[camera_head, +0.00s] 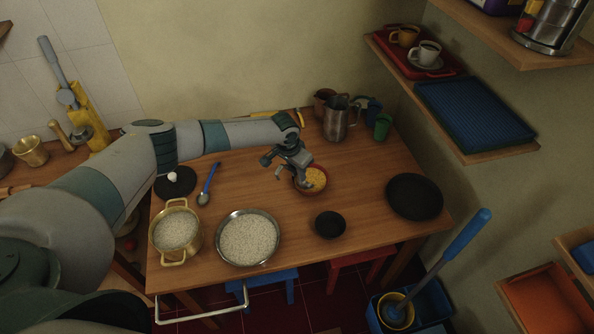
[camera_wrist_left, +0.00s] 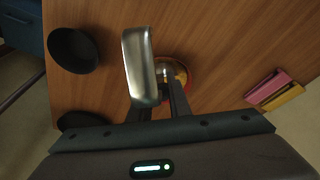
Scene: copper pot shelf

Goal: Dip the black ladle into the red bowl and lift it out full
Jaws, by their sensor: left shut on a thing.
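The red bowl (camera_head: 323,187) stands on the wooden table with yellow, grainy contents. My left gripper (camera_head: 296,174) is over the bowl's left side, pointing down, and partly hides it. It is shut on what I take to be the black ladle (camera_wrist_left: 138,62), which looks like a broad silver-grey piece in the left wrist view. Behind it there, part of the red bowl (camera_wrist_left: 189,79) shows with a rounded greyish shape over it. The ladle's scoop is not clear, so I cannot tell how deep it sits or whether it is filled. My right gripper is out of view.
A silver bowl of white grains (camera_head: 248,264), a brass pot (camera_head: 163,254) and a blue-handled spoon (camera_head: 208,184) are left. A metal jug (camera_head: 336,124) stands behind.

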